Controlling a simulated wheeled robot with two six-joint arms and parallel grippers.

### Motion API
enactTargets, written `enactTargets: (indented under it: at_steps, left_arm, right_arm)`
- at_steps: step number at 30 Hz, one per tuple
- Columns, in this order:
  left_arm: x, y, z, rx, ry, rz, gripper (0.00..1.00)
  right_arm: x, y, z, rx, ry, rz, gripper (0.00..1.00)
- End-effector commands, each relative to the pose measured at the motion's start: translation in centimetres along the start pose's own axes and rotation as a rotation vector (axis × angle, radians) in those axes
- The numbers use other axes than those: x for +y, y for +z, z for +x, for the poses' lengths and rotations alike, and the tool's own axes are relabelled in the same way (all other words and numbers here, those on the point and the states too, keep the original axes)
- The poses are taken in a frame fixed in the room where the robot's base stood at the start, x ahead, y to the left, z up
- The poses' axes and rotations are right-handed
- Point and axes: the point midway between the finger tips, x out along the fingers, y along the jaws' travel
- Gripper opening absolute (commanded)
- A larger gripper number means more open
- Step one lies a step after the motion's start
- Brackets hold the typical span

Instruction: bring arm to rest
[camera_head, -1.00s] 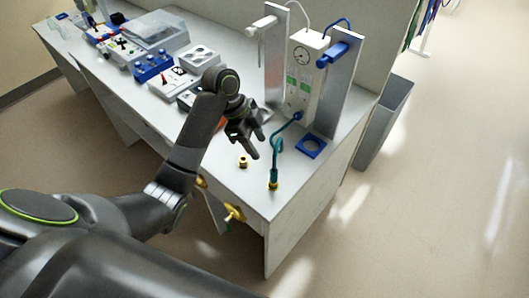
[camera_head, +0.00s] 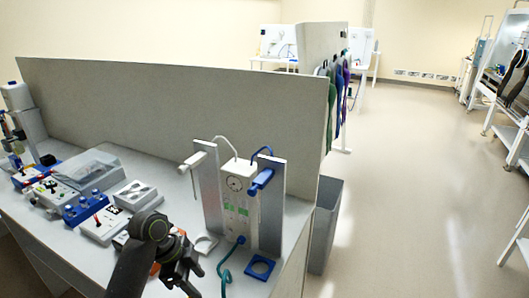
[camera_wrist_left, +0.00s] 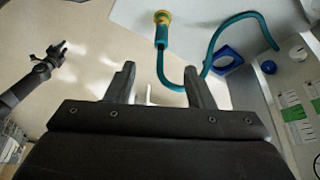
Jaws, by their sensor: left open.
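My left arm rises at the bottom of the head view, and its gripper (camera_head: 186,274) is in front of the bench's instruments. In the left wrist view this gripper (camera_wrist_left: 158,82) is open, with nothing between its two fingers. A teal hose (camera_wrist_left: 212,50) with a yellow end fitting (camera_wrist_left: 162,17) shows beyond the fingers, apart from them as far as I can tell. My right gripper (camera_wrist_left: 52,60) shows small at the left of the left wrist view; its jaw opening is too small to judge.
The bench (camera_head: 40,238) holds a gauge box (camera_head: 238,200) between upright plates, a blue square holder (camera_head: 260,267), a blue block (camera_head: 85,208) and a clear-lidded case (camera_head: 92,168). A grey panel (camera_head: 180,105) stands behind. A grey bin (camera_head: 325,225) is beside the bench. Floor (camera_head: 410,190) at right is clear.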

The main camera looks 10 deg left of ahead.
Motion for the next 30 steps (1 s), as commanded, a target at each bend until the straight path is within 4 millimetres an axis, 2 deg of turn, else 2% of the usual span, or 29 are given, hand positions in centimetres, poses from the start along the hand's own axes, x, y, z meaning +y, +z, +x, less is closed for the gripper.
enactTargets:
  at_steps: [6,9,13,18,21,30]
  left_arm:
    - [5.3,4.2,4.2,-0.052,-0.084,-0.297,0.48]
    - [8.3,6.4,5.5,-0.076,-0.15,-0.47,0.48]
    - [12.6,9.0,6.4,-0.102,-0.244,-0.689,0.48]
    - [17.7,11.8,6.0,-0.125,-0.376,-0.95,0.48]
    - [20.0,13.0,5.3,-0.132,-0.441,-1.061,0.48]
    - [25.2,15.2,2.7,-0.144,-0.6,-1.298,0.48]
  right_arm:
    - [0.1,0.0,0.0,0.0,0.001,0.0,0.36]
    - [0.1,0.0,0.0,0.0,0.001,0.0,0.36]
    - [0.1,0.0,0.0,0.0,0.001,0.0,0.36]
    - [0.1,0.0,0.0,0.0,0.001,0.0,0.36]
    - [0.1,0.0,0.0,0.0,0.001,0.0,0.36]
    - [0.1,0.0,0.0,0.0,0.001,0.0,0.36]
